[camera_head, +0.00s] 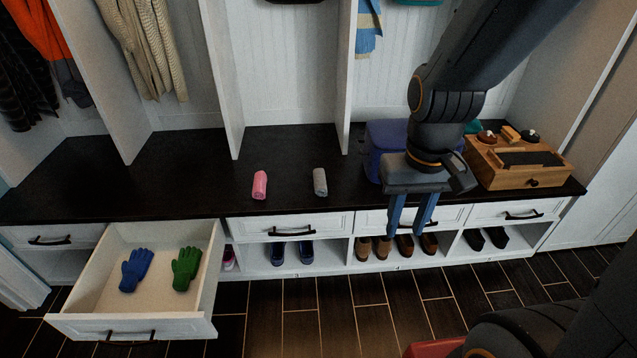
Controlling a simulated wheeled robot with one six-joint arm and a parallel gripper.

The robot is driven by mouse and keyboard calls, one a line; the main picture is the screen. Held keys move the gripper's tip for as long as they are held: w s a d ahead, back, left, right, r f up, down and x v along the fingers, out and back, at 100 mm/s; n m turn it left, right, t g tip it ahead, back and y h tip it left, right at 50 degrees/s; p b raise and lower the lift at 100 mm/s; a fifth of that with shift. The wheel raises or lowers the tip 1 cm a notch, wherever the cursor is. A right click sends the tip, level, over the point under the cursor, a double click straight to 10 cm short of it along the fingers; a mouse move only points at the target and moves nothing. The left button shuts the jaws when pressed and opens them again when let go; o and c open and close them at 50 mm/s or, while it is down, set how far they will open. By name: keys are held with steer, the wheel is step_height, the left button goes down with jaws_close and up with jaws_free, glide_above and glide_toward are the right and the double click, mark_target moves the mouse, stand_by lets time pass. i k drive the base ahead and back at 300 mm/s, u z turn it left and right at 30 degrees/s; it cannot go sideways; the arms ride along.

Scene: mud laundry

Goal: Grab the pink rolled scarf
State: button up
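The pink rolled scarf (260,185) lies on the dark bench top, left of the middle of the view. A grey rolled item (320,182) of similar size lies to its right, apart from it. My gripper (407,228) points down in front of the bench's front edge, well to the right of both rolls. Its two blue fingers are apart with nothing seen between them, so it is open. My arm comes in from the upper right and hides part of the bench and the things behind it.
An open drawer (212,303) at the lower left holds a blue glove (136,270) and a green glove (186,268). A blue-purple bin (384,139) and a wooden box (519,170) stand on the bench at right. White dividers (222,80) rise behind the rolls. The bench left of the scarf is clear.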

mark_target(259, 190)
steer(key=u, duration=0.25)
steer(key=i, duration=0.25)
steer(key=u, duration=0.75)
steer(key=i, duration=1.2)
steer(key=z, duration=0.4)
